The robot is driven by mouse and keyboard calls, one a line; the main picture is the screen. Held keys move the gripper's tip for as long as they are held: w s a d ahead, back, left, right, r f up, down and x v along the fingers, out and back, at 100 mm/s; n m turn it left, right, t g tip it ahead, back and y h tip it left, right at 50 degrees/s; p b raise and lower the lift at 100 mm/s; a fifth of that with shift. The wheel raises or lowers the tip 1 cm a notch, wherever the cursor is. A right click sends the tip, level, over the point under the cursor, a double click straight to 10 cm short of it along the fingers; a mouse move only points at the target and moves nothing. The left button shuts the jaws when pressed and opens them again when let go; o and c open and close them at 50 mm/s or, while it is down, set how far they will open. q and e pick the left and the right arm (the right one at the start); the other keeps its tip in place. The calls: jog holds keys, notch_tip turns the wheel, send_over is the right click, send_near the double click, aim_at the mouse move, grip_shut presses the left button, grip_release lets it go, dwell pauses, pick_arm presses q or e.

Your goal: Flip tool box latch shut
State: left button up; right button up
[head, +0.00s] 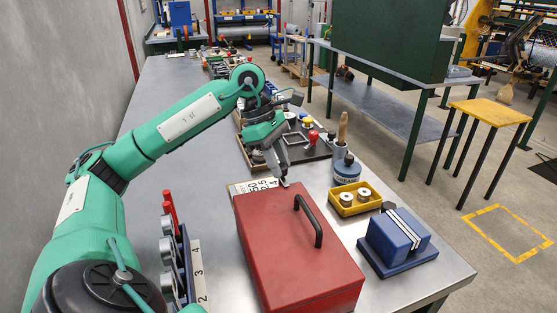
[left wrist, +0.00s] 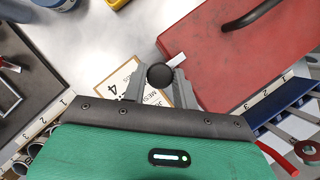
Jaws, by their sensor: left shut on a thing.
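The red tool box (head: 300,250) stands shut on the bench in the head view, with a black handle (head: 309,220) on its lid. Its lid also shows at the upper right of the left wrist view (left wrist: 225,75). My left gripper (head: 284,181) reaches down to the box's far edge. In the left wrist view its fingers (left wrist: 160,72) are closed around a black round knob (left wrist: 160,76). A small pale tab (left wrist: 177,61) lies beside the knob, against the box edge. It looks like part of the latch, but its exact position is unclear. My right gripper is out of view.
A printed plate (head: 243,187) lies under the gripper. A numbered rack (head: 184,265) is left.

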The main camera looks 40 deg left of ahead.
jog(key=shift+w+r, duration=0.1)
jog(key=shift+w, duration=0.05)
pick_arm(q)
jog(key=o, duration=1)
jog(key=shift+r, duration=0.1)
jog(key=shift+a+r, duration=0.15)
jog(key=shift+r, duration=0.1)
jog(key=shift+p+v, duration=1.1)
jog(key=shift+v, duration=5.45)
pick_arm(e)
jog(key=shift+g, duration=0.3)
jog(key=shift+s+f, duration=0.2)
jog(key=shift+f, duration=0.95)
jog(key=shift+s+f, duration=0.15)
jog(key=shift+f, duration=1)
